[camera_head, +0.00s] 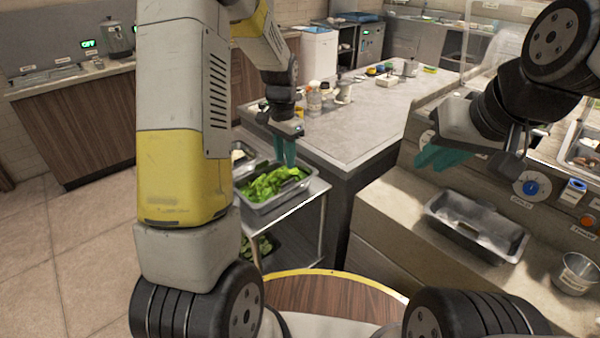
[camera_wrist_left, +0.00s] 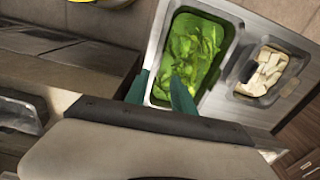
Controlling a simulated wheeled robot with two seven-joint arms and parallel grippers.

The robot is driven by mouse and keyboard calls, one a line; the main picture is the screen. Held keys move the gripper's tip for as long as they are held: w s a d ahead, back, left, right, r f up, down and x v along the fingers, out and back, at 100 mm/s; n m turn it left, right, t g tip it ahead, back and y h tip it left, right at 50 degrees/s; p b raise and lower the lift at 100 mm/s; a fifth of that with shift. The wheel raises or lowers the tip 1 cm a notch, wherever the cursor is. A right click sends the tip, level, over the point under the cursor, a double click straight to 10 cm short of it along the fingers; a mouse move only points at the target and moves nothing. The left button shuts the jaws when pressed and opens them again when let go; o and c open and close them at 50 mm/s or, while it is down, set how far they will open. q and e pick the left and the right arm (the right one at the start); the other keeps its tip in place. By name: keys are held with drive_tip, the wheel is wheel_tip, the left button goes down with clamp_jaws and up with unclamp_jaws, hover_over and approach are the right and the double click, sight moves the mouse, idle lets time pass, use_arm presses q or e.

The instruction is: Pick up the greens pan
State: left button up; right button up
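The greens pan (camera_head: 287,200) is a metal pan of leafy greens on a steel cart in the head view. It also shows in the left wrist view (camera_wrist_left: 218,62). My left gripper (camera_head: 285,155) points down at the pan's far side, its teal fingers apart. In the left wrist view the left gripper (camera_wrist_left: 160,92) has one finger outside the pan's rim and the other over the greens. I cannot tell how high the fingertips are or whether they touch the rim. My right gripper (camera_head: 440,155) hangs above the right counter, away from the pan; its finger gap is unclear.
A smaller pan of pale pieces (camera_wrist_left: 262,75) sits beside the greens pan. More greens (camera_head: 260,246) lie on the cart's lower shelf. An empty metal pan (camera_head: 510,240) and a metal cup (camera_head: 577,274) stand on the right counter. A grey-topped island (camera_head: 350,135) is behind the cart.

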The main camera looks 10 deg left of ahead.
sight(288, 182)
use_arm(q)
drive_tip(key=f, duration=0.2)
drive_tip(key=w+d+f, duration=0.1)
drive_tip(key=shift+f+m, duration=0.2)
drive_tip(key=shift+m, duration=0.1)
drive_tip(key=f, duration=0.6)
drive_tip(key=shift+s+a+f, duration=0.25)
drive_tip(key=shift+a+f, duration=0.05)
clamp_jaws()
idle(0.8)
